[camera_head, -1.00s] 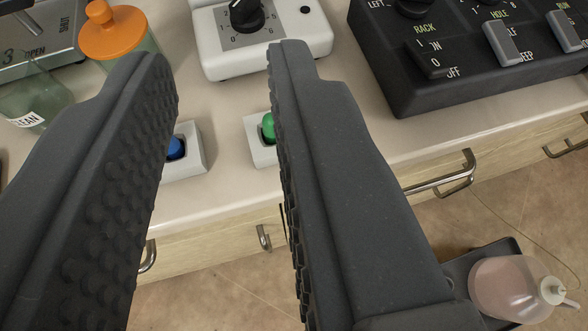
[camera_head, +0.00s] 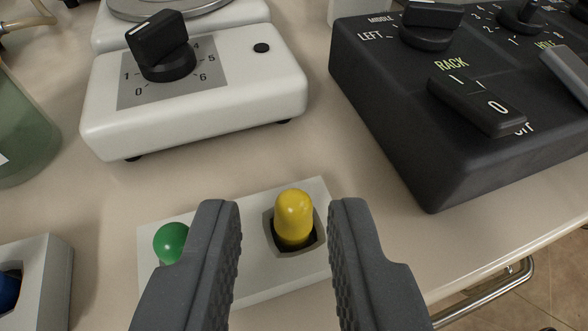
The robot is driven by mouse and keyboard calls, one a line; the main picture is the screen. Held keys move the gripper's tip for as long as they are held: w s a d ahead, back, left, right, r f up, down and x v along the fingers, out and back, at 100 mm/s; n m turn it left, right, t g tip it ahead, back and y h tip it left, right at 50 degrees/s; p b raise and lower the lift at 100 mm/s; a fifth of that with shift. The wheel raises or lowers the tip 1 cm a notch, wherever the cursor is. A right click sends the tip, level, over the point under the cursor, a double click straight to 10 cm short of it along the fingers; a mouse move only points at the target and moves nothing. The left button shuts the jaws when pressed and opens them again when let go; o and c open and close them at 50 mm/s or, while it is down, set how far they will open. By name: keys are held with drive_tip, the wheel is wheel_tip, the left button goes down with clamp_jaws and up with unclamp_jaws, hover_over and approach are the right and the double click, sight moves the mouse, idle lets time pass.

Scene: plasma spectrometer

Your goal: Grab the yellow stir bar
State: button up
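The yellow stir bar (camera_head: 294,215) stands upright in a square dark recess of a white block (camera_head: 265,287) on the bench. Its rounded top sticks out above the recess; its lower end is hidden. My gripper (camera_head: 284,222) is open, with one finger to the left and one to the right of the yellow stir bar in the picture. Neither finger appears to touch it. A green stir bar (camera_head: 171,242) stands in the same block, left of my left finger, which partly hides its side of the block.
A white stirrer with a black knob (camera_head: 165,62) stands behind the block. A black control box (camera_head: 440,150) with switches is close at the right. A second white block (camera_head: 48,268) with a blue stir bar (camera_head: 8,290) is at the left. The bench edge (camera_head: 500,265) runs along the lower right.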

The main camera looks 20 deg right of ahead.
sight(301, 220)
drive_tip(key=shift+w+d+f, duration=0.1)
drive_tip(key=shift+w+f, duration=0.05)
drive_tip(key=shift+w, duration=0.3)
drive_tip(key=shift+s+d+f+b+x, duration=0.15)
drive_tip(key=shift+b+x, duration=0.1)
drive_tip(key=shift+x, duration=0.6)
drive_tip(key=shift+f+b+x, duration=0.1)
drive_tip(key=shift+b+x, duration=0.2)
drive_tip(key=shift+x, duration=0.6)
drive_tip(key=shift+s+d+f+b+x, duration=0.15)
drive_tip(key=shift+b+x, duration=0.1)
drive_tip(key=shift+x, duration=0.6)
